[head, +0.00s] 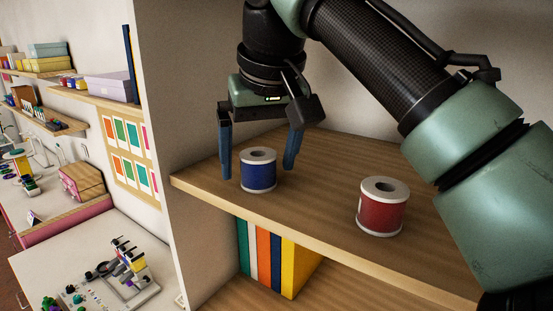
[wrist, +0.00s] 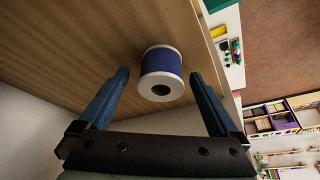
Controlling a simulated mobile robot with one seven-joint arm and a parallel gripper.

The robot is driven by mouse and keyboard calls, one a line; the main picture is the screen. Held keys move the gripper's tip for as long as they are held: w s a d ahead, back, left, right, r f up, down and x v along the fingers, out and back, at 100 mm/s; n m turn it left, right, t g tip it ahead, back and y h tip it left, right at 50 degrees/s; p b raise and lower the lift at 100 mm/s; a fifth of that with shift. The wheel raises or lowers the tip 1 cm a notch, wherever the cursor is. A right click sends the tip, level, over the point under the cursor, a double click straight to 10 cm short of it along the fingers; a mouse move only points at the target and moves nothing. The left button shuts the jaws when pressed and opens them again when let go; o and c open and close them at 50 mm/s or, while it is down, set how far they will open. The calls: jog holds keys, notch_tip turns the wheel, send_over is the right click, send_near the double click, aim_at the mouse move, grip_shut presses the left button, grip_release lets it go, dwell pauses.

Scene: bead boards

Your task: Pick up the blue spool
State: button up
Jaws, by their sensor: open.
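The blue spool (head: 259,174) has white end rims and stands upright on the wooden shelf (head: 312,196), close to its left front edge. It also shows in the wrist view (wrist: 161,61), ahead of and between the two fingers. My gripper (head: 257,174) points down with its blue fingers open, one on each side of the spool. In the head view the left finger tip is near the spool and the right finger is a little farther off. My gripper also shows in the wrist view (wrist: 170,73); I see no finger touching the spool there.
A red spool (head: 382,209) stands on the same shelf to the right. Several coloured books (head: 268,259) stand on the level below. A side panel (head: 172,105) rises at the left. A white table with beads (head: 110,275) is at the lower left.

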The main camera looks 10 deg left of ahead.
jog(key=shift+s, duration=0.15)
jog(key=c, duration=1.5)
jog(key=shift+r, duration=0.1)
